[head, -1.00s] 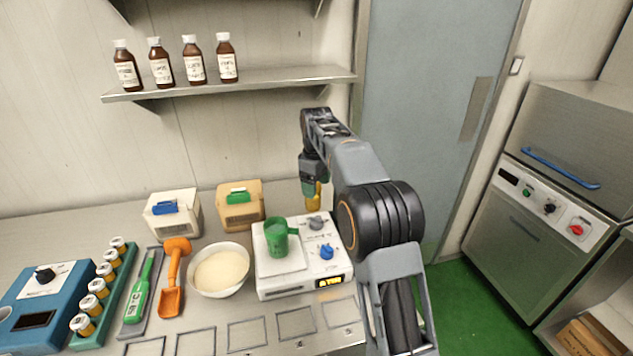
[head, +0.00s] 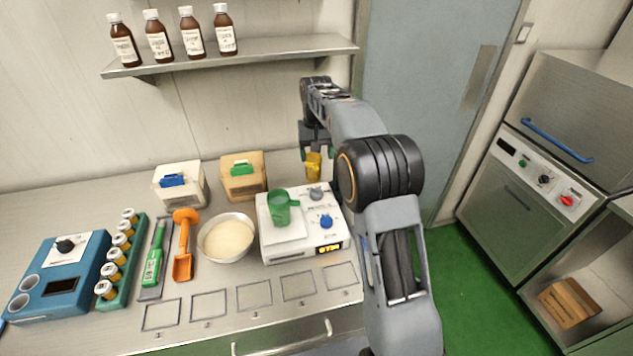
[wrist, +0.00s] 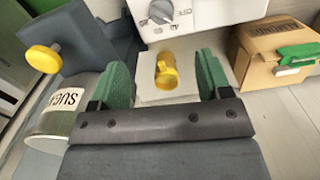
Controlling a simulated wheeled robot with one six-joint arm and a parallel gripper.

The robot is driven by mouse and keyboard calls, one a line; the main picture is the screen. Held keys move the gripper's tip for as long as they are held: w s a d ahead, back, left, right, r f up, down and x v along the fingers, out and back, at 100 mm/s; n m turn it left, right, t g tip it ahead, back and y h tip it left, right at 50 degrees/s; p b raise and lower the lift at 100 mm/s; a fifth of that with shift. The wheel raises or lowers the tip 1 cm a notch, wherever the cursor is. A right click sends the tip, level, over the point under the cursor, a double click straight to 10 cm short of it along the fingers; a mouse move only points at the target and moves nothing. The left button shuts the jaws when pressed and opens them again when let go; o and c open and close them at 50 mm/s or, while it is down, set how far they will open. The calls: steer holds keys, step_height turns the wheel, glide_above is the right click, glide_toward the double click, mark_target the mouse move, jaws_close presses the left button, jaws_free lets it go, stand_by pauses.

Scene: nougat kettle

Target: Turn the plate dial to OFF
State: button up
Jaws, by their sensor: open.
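The white plate unit (head: 268,244) stands on the bench with a green handled cup (head: 280,208) on it. It has a grey dial (head: 316,194) at the back right and a blue dial (head: 326,221) nearer the front. My gripper (head: 318,154) is behind the unit, pointing down over a yellow object (head: 313,168). In the wrist view my open gripper (wrist: 152,80) has green fingers either side of the yellow object (wrist: 166,74), which sits on a pale pad below. The grey dial (wrist: 160,12) shows beyond it; its setting is too small to read surely.
A tan box with a green handle (head: 238,185) stands left of my gripper. A sugar container (wrist: 60,115) and a yellow knob (wrist: 43,59) are at left in the wrist view. Bottles stand on the shelf (head: 280,52) above.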

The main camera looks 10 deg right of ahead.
mark_target(316, 189)
steer(key=f+m, duration=0.2)
steer(key=f, duration=0.3)
steer(key=f+m+p, duration=0.1)
steer(key=f+m, duration=0.2)
steer(key=f, duration=0.1)
steer(key=f+m+p, duration=0.1)
steer(key=f+m, duration=0.2)
steer(key=f, duration=0.2)
steer(key=shift+w+f, duration=0.2)
steer(key=shift+f, duration=0.15)
steer(key=shift+c, duration=0.5)
steer(key=c, duration=0.8)
